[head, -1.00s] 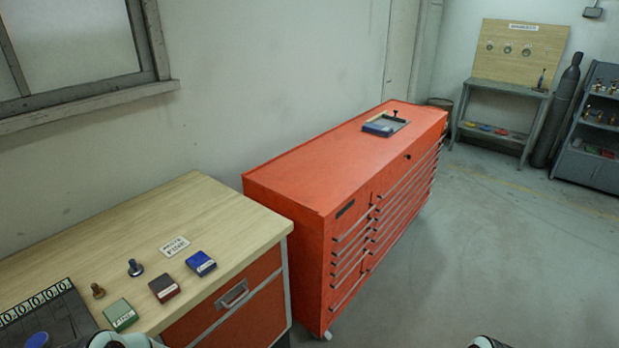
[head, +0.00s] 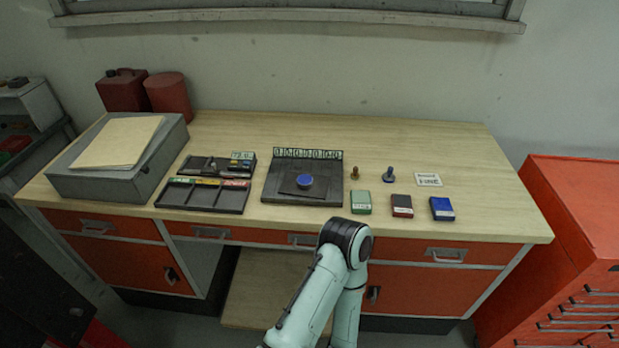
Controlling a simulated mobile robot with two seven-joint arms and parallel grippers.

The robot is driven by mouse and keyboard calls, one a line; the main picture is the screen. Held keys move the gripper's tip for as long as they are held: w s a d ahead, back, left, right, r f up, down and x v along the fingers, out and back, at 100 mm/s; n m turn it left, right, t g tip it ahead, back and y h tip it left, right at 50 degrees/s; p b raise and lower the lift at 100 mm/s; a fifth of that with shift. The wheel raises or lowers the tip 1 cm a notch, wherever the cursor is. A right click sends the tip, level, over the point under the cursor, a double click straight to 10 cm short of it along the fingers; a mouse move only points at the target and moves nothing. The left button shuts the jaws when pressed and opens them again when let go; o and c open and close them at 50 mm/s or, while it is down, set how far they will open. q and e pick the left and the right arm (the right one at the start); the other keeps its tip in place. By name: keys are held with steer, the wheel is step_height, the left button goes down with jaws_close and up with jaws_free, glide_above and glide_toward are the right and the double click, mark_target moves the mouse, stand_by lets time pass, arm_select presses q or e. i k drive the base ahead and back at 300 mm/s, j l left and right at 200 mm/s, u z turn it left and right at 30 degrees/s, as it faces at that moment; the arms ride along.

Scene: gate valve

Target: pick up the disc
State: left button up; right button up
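A blue disc (head: 305,181) lies on a dark square plate in the black tray (head: 276,183) at the middle of the wooden workbench (head: 460,172). The disc looks flat and round, and nothing covers it. One of my arms rises from the bottom of the head view and bends at a dark joint in front of the bench edge. Neither of my grippers shows, and nothing is seen touching the disc.
Green (head: 361,202), dark red (head: 402,205) and blue (head: 442,208) boxes stand right of the tray. Two small stamp-like pieces stand behind them. Left are a sorting tray (head: 215,196) and a grey box (head: 75,184). A red tool cabinet (head: 575,215) stands at right.

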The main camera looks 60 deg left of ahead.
mark_target(304, 181)
steer(key=u, duration=1.95)
steer(key=j+z, duration=0.65)
steer(key=i, duration=0.05)
